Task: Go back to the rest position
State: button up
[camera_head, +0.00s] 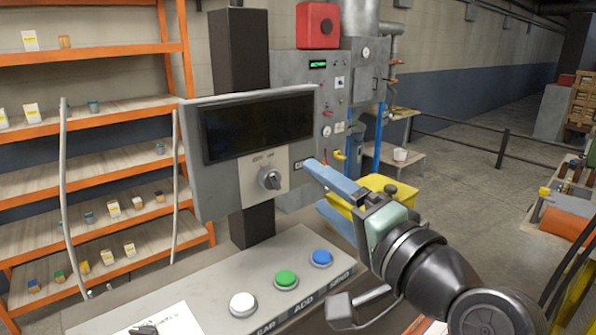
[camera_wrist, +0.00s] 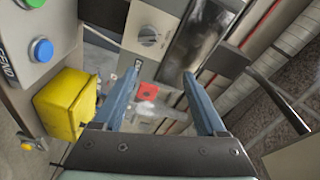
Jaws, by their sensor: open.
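My gripper (camera_head: 338,184) is raised in front of the grey control panel (camera_head: 222,190), to the right of its rotary knob (camera_head: 270,178). In the head view its blue fingers point left toward the panel's right edge; I cannot tell whether they touch it. In the wrist view the gripper (camera_wrist: 160,98) has its two blue fingers wide apart with nothing between them. The panel's dark screen (camera_head: 258,127) is blank. The knob also shows in the wrist view (camera_wrist: 149,36).
A sloped console holds white (camera_head: 242,304), green (camera_head: 286,280) and blue (camera_head: 321,258) buttons below my gripper. A yellow bin (camera_head: 385,193) stands behind my gripper. Orange shelving (camera_head: 100,187) with small boxes is at left. Open floor (camera_head: 450,170) lies at the back right.

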jog(key=s+a+r+n+t+h, duration=0.3)
jog(key=s+r, duration=0.4)
jog(key=r, duration=0.3)
jog(key=s+a+r+n+t+h, duration=0.3)
jog(key=s+r+n+t+h, duration=0.2)
jog(key=r, duration=0.6)
jog(key=s+n+t, duration=0.1)
jog(key=s+t, duration=0.1)
jog(key=shift+s+a+r+t, duration=0.2)
jog(key=shift+s+r+t, duration=0.05)
jog(key=shift+s+t, duration=0.15)
